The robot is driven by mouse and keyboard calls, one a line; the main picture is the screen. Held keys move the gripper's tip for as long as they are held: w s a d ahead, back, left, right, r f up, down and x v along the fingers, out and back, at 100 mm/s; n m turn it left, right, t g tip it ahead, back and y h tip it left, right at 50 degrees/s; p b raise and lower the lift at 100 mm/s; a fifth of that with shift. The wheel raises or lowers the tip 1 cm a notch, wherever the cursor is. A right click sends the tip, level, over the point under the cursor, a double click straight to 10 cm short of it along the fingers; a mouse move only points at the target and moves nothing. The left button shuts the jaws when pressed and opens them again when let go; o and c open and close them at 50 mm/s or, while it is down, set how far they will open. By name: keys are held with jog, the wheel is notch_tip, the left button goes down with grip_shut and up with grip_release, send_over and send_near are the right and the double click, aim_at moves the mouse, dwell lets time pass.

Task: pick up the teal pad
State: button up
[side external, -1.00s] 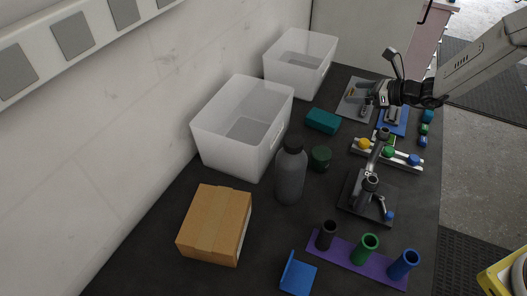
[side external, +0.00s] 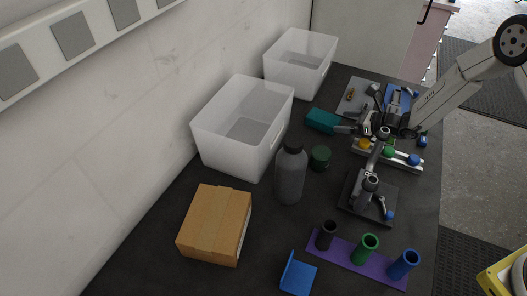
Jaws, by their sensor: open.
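The teal pad (side external: 321,120) is a small block on the dark bench, right of the clear bins. My gripper (side external: 345,128) is low over the bench, just right of the pad, with its fingers pointing left toward it. The jaws are open, and the fingertips are at or very near the pad's right end. I cannot tell whether they touch it or lie on both sides of it. The gripper hides part of the area behind it.
Two clear bins (side external: 202,130) stand along the wall. A grey bottle (side external: 290,177) and dark green jar (side external: 320,158) stand in front of the pad. A white rack (side external: 399,161) with coloured knobs lies below my gripper. A cardboard box (side external: 214,225) and purple strip (side external: 340,249) are nearer the front.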

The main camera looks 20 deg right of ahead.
aim_at(330, 120)
jog(key=shift+w+a, duration=0.1)
jog(key=shift+w, duration=0.05)
jog(key=shift+x, duration=2.9)
jog(key=shift+f, duration=0.1)
jog(key=c, duration=0.9)
jog(key=shift+r, duration=5)
